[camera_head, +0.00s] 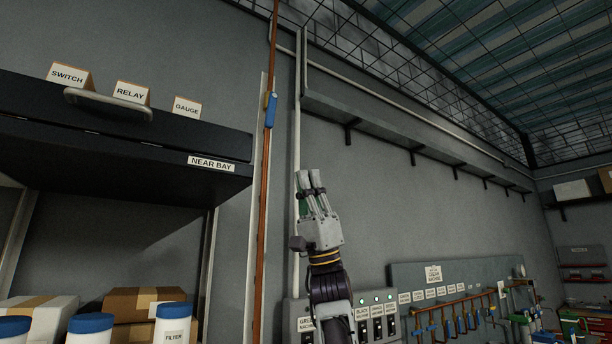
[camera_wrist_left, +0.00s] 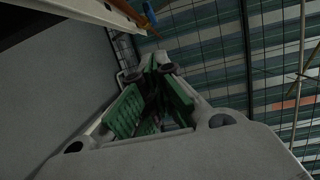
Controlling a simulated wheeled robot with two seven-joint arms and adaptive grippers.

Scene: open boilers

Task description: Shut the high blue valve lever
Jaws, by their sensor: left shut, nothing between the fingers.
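The high blue valve lever (camera_head: 271,110) is on a thin vertical copper pipe (camera_head: 265,180), high on the grey wall. It lies nearly in line with the pipe. My left gripper (camera_head: 311,178) points upward, below and to the right of the lever, apart from it. Its fingers are shut and empty. In the left wrist view, the green-padded fingers (camera_wrist_left: 150,95) are close together, and the blue lever (camera_wrist_left: 149,12) shows at the top edge beside the copper pipe. My right gripper is not in view.
A black cabinet (camera_head: 120,135) marked NEAR BAY juts out left of the pipe. A wall shelf (camera_head: 390,140) runs along the right. Below stand a switch panel (camera_head: 370,320) and a row of smaller blue-levered valves (camera_head: 460,325). The wall around my gripper is clear.

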